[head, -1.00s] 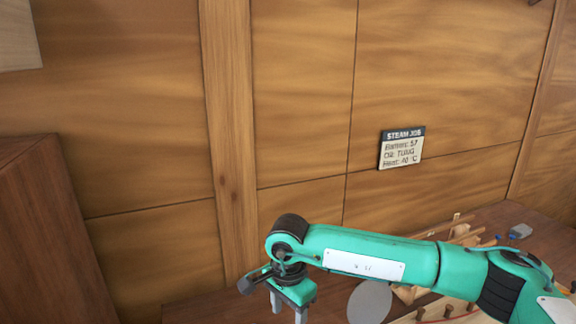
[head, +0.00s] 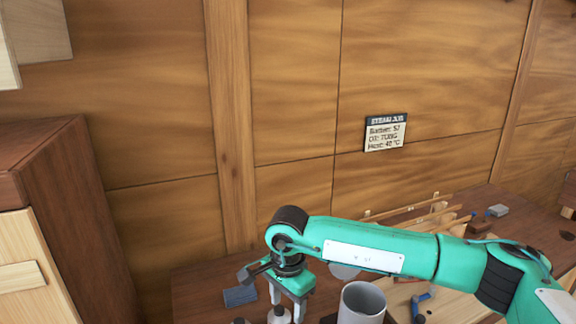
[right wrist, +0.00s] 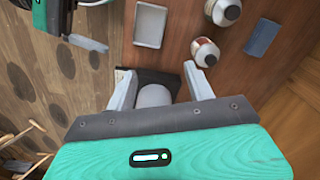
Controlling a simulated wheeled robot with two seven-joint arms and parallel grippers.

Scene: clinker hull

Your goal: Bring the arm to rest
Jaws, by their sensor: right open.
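My right arm comes in from the right in the head view, teal with a white panel. Its gripper (head: 290,309) points down near the bottom edge, left of an upright grey cylinder (head: 362,302). In the right wrist view the two grey fingers of this gripper (right wrist: 160,86) are apart. A pale round-topped thing on a dark square shows between and beyond them; I cannot tell how far below it is. A teal and grey part of mine (right wrist: 70,35) shows at the top left of the wrist view, likely my left gripper; its jaws are unclear.
The brown bench carries a blue block (head: 240,296), wooden strips (head: 425,208) and a grey-blue block (head: 498,210). The wrist view shows a pale tray (right wrist: 150,25) and two jars (right wrist: 205,52). A wooden cabinet (head: 75,200) stands at left. A sign (head: 385,133) hangs on the wall.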

